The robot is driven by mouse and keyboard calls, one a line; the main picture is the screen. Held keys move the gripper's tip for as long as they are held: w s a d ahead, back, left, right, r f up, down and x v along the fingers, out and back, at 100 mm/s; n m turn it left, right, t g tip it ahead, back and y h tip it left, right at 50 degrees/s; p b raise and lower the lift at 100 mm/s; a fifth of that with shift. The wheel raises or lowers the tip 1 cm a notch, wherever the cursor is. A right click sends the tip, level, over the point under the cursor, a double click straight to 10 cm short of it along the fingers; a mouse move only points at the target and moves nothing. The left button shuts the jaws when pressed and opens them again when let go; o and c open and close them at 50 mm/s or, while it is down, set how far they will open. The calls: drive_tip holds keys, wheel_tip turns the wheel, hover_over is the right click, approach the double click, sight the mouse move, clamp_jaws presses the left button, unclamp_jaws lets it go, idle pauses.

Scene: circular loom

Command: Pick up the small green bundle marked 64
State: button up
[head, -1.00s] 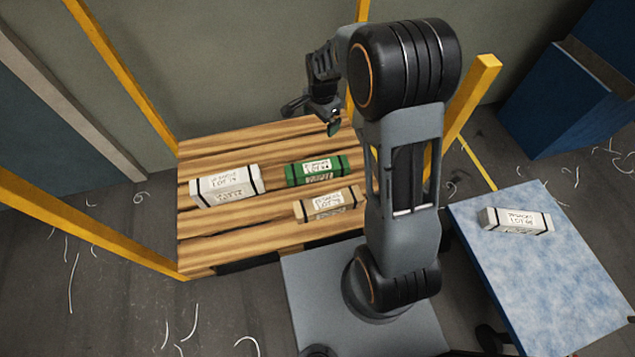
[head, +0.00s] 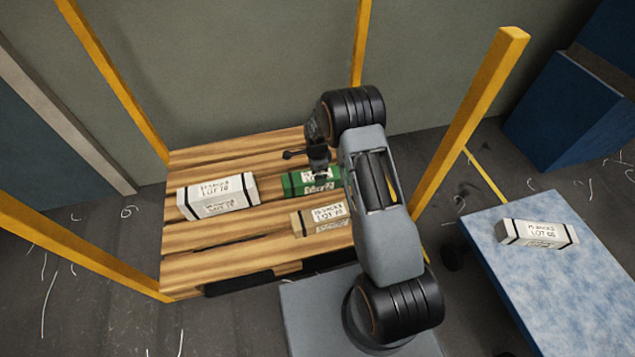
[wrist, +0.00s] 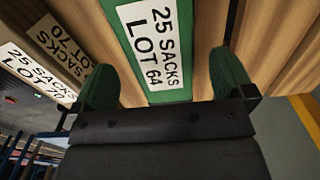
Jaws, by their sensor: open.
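The green bundle (head: 296,184) lies on the wooden pallet, partly hidden behind my arm in the head view. In the wrist view the green bundle (wrist: 178,96) has a white label reading "25 SACKS LOT 64". My gripper (wrist: 166,75) is open, with its two green-padded fingers to the left and right of the bundle's near end. It appears above the bundle, with gaps between each finger and the green sides. In the head view my gripper (head: 318,160) is over the bundle, its fingertips mostly hidden.
A tan bundle (head: 300,224) marked lot 70 lies in front of the green one, and a white bundle (head: 218,196) to its left. The pallet (head: 205,262) has yellow posts (head: 470,125) at its corners. Another white bundle (head: 538,234) lies on the blue table (head: 560,300).

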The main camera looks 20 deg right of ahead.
drive_tip(key=shift+f+b, duration=1.3)
drive_tip(key=shift+f, duration=1.55)
drive_tip(key=shift+c, duration=0.5)
drive_tip(key=c, duration=1)
drive_tip(key=shift+c, duration=0.5)
drive_tip(key=shift+r, duration=0.2)
